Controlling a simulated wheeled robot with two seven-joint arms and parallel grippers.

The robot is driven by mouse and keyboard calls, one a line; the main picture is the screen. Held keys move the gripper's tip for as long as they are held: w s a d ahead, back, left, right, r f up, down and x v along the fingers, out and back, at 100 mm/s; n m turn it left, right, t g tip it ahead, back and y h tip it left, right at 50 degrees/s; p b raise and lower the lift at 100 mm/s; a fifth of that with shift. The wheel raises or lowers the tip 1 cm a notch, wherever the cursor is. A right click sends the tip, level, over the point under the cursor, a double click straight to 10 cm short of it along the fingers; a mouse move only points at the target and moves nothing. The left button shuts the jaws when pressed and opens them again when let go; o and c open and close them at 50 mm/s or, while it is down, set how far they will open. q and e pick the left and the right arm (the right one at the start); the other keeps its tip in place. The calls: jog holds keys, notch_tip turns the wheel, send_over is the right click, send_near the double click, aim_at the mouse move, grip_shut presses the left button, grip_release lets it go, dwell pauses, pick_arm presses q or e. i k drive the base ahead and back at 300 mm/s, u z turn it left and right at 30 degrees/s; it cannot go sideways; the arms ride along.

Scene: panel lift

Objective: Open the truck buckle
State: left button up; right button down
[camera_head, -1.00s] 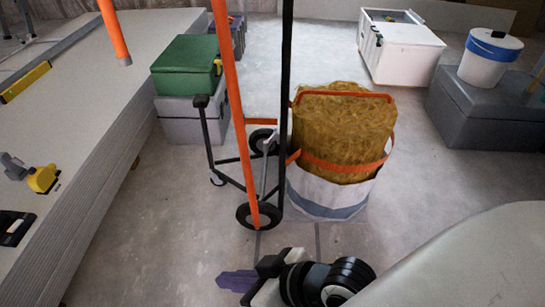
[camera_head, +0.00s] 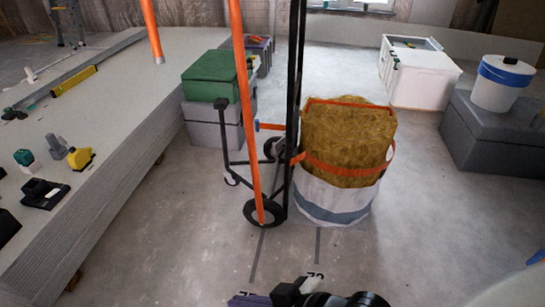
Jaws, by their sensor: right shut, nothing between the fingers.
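The hand truck stands mid-picture, with an orange pole (camera_head: 247,110) and a black upright (camera_head: 294,120) above a black wheel (camera_head: 264,215). A yellow-brown bale (camera_head: 345,130) in a white and blue-grey wrap (camera_head: 335,200) stands against its right side. An orange strap (camera_head: 345,169) goes around the bale towards the truck. A small orange bar with a blue end (camera_head: 268,126) sticks out left of the upright. It may be the buckle, but I cannot tell. My right gripper (camera_head: 248,299) is at the bottom edge, partly cut off, shut and empty, well in front of the truck. My left gripper is not in view.
A stack of grey panels (camera_head: 110,150) with tools on top fills the left. A green box (camera_head: 210,77) on a grey one stands behind the truck. A white chest (camera_head: 418,75) and a dark grey box (camera_head: 480,135) stand at the right. The floor before the truck is clear.

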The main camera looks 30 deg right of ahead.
aim_at(275, 145)
jog(key=i, duration=0.95)
jog(key=z, duration=0.2)
